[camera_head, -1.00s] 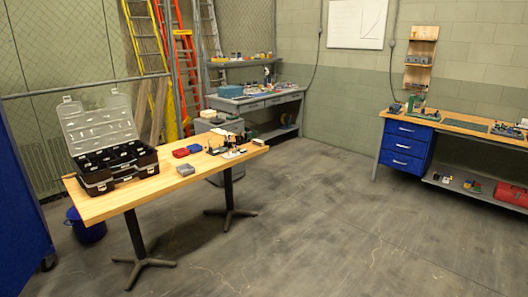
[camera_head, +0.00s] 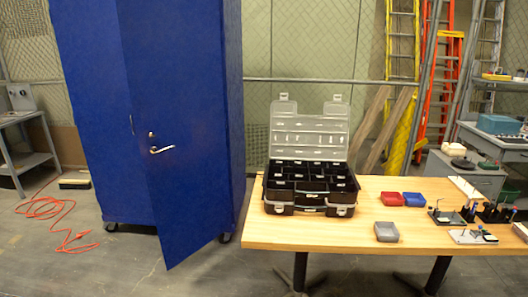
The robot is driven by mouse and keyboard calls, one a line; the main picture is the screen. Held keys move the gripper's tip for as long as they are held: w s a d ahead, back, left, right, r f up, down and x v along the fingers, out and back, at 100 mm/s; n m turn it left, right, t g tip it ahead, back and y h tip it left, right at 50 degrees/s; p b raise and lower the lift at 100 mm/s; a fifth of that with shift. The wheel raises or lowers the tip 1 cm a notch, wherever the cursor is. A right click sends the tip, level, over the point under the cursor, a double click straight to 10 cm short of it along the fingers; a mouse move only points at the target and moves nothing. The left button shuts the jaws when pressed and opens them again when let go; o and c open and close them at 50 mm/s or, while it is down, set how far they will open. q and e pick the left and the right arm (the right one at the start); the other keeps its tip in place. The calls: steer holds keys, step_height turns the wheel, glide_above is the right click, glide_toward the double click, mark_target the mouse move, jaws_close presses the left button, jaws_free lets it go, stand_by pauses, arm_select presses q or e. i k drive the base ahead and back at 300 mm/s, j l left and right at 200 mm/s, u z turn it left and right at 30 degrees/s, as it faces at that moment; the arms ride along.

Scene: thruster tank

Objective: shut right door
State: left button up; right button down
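A tall blue cabinet (camera_head: 228,110) on casters stands left of the wooden table. Its right door (camera_head: 180,120) stands ajar, with its free edge at the left and its lower corner swung out toward me. The door carries a silver lever handle (camera_head: 162,150) with a round lock above it. The left door (camera_head: 92,120) shows beside it and looks closed or nearly so. Neither of my grippers is in the picture.
A wooden table (camera_head: 330,236) with an open toolbox (camera_head: 310,188) stands right of the cabinet. An orange cord (camera_head: 52,210) lies on the floor at left, near a grey bench (camera_head: 28,150). The floor before the cabinet is clear.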

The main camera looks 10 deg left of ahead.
mark_target(170, 48)
steer(key=i+l+u, duration=0.15)
steer(key=i+u, duration=0.25)
steer(key=i+l+u, duration=0.2)
steer(key=i+u, duration=0.2)
steer(key=i+l+u, duration=0.25)
steer(key=u, duration=0.15)
steer(key=l, duration=0.1)
